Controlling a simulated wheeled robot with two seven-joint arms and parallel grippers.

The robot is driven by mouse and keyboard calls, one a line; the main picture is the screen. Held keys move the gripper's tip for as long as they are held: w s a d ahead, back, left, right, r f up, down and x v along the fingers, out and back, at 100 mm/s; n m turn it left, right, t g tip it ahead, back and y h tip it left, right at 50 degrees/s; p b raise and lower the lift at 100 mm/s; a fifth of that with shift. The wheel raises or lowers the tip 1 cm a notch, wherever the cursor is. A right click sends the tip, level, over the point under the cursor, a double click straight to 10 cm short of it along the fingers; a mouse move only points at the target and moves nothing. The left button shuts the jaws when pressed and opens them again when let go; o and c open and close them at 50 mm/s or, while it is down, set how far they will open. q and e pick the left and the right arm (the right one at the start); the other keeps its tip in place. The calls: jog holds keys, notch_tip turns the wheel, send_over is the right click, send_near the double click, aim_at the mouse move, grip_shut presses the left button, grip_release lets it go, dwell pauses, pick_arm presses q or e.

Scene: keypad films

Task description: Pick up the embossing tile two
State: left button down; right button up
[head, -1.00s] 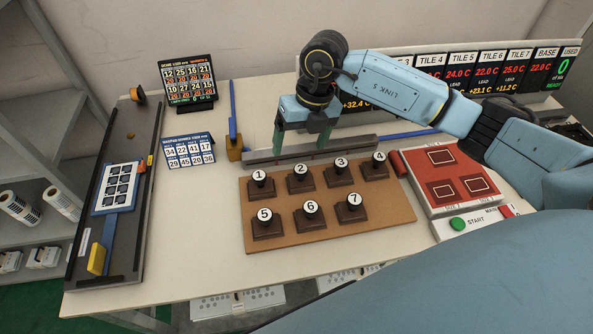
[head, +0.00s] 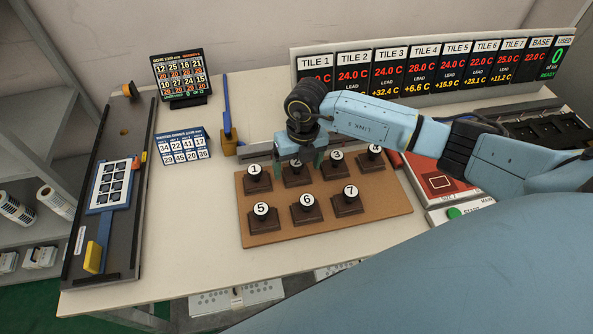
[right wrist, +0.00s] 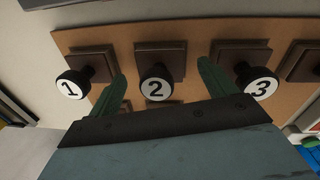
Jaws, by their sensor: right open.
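Embossing tile two (right wrist: 156,87) shows in the right wrist view as a dark square block with a round knob and a white "2" cap. In the head view tile two (head: 296,177) is partly hidden under my right gripper (head: 306,160). My right gripper also shows in the right wrist view (right wrist: 162,88); its green fingers are open, one on each side of tile two's knob, apart from it. Tile one (right wrist: 76,82) and tile three (right wrist: 255,82) stand outside the fingers. My left gripper is not in view.
Several numbered tiles stand on the brown board (head: 385,227), including tile five (head: 262,218), tile six (head: 306,209) and tile seven (head: 348,202). A red plate unit (head: 418,165) is on the right. A long dark rail (head: 122,215) lies left. Free white tabletop (head: 200,240) lies between rail and board.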

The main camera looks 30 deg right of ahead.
jog(key=shift+f, duration=0.75)
jog(key=c, duration=1.1)
jog(key=shift+r, duration=0.1)
jog(key=shift+c, duration=0.2)
